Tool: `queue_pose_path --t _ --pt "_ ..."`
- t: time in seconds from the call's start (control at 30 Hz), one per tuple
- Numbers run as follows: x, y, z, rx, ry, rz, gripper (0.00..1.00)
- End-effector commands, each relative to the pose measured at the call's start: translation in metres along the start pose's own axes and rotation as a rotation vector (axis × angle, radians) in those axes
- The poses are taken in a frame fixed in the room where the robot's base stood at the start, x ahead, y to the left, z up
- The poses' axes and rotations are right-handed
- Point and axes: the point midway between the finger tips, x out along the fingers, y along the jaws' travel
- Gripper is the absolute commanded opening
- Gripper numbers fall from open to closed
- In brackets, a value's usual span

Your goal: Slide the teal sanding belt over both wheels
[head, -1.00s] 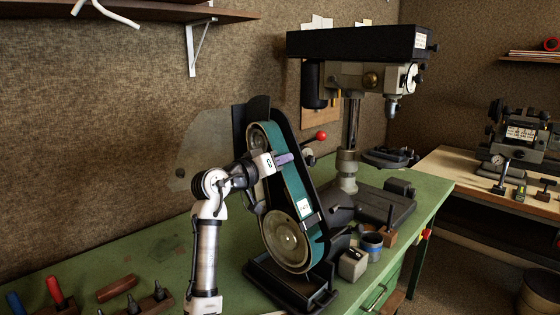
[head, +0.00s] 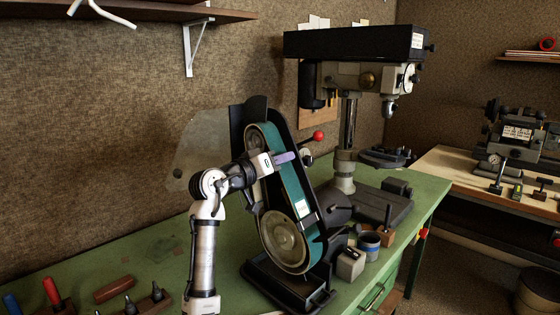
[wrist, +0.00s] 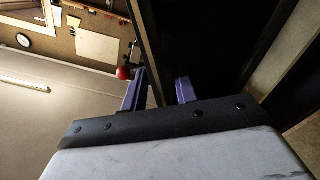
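The teal sanding belt (head: 293,185) stands on the belt grinder and appears to loop around the large lower wheel (head: 283,240) and the small upper wheel (head: 256,140). Whether it is fully seated is too small to tell. My gripper (head: 287,158) is at the upper part of the belt, its purple fingers reaching across it. In the wrist view, the two fingers (wrist: 158,92) are apart, with a thin edge-on strip running between them and gaps beside it. I cannot tell whether this strip is the belt. My arm hides part of the belt's left run.
A red-knobbed lever (head: 318,136) sticks out just right of my gripper. A drill press (head: 347,130) stands behind on the green bench (head: 140,262). A blue-grey cup (head: 369,246) and a small block (head: 350,264) stand right of the grinder base (head: 290,290).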

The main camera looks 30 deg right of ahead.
Motion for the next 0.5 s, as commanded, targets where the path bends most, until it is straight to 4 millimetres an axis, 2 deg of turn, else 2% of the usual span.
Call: queue_pose_path --t 0.5 --pt "-0.031 0.000 0.000 0.000 0.002 0.001 0.29"
